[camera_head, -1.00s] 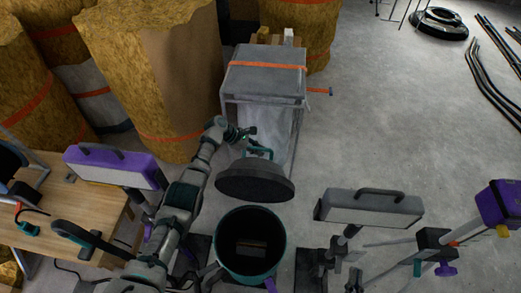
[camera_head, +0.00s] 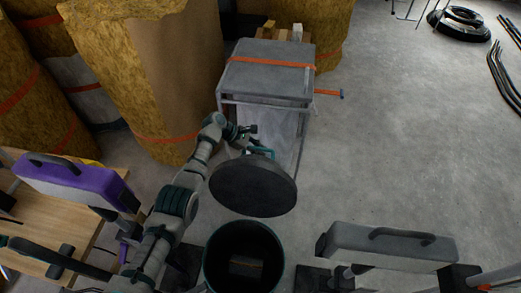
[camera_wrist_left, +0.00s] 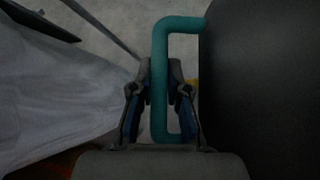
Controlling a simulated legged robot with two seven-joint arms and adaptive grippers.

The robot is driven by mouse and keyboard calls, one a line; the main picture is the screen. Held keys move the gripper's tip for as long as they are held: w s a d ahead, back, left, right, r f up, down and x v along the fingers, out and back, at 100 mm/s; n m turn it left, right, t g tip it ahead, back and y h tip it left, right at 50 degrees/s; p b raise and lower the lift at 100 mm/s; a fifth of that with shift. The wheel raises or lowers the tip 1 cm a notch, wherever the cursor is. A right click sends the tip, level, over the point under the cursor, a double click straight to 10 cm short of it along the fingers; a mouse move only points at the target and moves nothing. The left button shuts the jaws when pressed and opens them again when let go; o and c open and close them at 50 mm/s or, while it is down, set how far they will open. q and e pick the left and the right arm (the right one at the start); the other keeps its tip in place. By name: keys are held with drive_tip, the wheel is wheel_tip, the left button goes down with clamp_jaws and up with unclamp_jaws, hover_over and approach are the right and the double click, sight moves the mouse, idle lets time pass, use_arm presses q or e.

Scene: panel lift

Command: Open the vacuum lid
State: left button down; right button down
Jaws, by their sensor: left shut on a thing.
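The vacuum's round dark lid (camera_head: 253,187) hangs tilted above and behind the open drum, clear of its rim. Its teal handle (camera_head: 262,152) shows behind the lid's far edge. The vacuum drum (camera_head: 209,262) has a dark teal rim and stands open below, with a small block-like shape inside. My left gripper (camera_head: 251,142) is shut on the handle. In the left wrist view, the teal handle (camera_wrist_left: 160,55) passes between the fingers (camera_wrist_left: 160,95), with the dark lid (camera_wrist_left: 265,90) on the right. My right gripper is not in view.
A strapped grey box (camera_head: 266,72) on a frame and insulation rolls (camera_head: 150,70) stand behind. Open floor lies at the right.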

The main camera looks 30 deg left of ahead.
use_arm(q)
drive_tip(key=c, duration=1.4)
unclamp_jaws()
drive_tip(key=shift+w+r, duration=0.15)
drive_tip(key=shift+r, duration=0.2)
drive_tip(key=shift+d, duration=0.1)
drive_tip(key=shift+s+f, duration=0.2)
drive_tip(key=v, duration=0.7)
drive_tip(key=shift+a+r, duration=0.25)
drive_tip(key=shift+r, duration=0.05)
drive_tip(key=shift+w, duration=0.1)
